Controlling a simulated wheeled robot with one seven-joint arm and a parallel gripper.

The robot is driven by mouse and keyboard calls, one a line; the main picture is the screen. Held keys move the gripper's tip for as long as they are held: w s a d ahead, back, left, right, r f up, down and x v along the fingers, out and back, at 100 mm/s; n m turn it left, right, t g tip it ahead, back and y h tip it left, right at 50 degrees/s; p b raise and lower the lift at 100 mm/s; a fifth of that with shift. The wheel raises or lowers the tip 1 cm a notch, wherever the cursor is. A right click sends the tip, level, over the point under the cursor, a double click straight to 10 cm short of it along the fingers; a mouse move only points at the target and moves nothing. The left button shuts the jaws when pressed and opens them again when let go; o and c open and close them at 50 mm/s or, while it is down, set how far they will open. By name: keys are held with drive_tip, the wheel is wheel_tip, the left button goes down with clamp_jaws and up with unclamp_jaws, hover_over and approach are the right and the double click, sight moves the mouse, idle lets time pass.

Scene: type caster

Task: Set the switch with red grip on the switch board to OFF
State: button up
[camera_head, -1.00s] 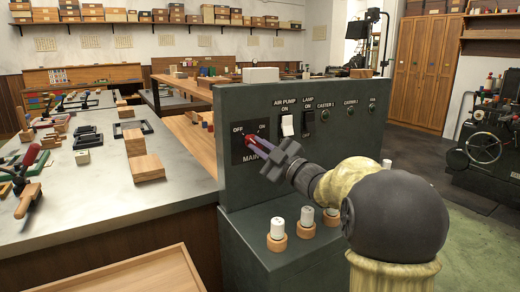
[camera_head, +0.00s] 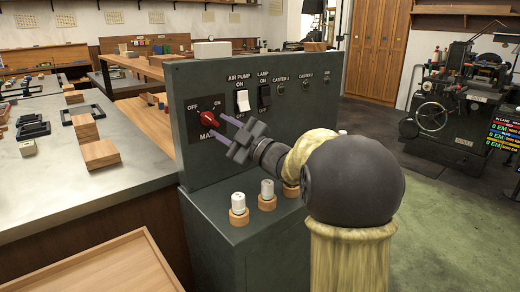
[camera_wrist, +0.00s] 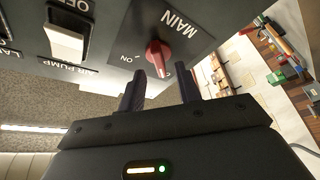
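The switch board (camera_head: 300,130) is a dark green upright panel. Its MAIN switch has a red grip (camera_head: 200,118) on a black plate marked OFF at left and ON at right. In the wrist view the red grip (camera_wrist: 158,55) lies just beyond and between my fingertips. The fingers hide part of the plate's lettering.
A workbench (camera_head: 60,180) with wooden blocks is at left; a machine (camera_head: 450,110) stands at back right.

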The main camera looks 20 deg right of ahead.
drive_tip(key=v, duration=1.4)
drive_tip(key=shift+s, duration=0.25)
drive_tip(key=shift+d+f, duration=0.1)
drive_tip(key=shift+w+f, duration=0.1)
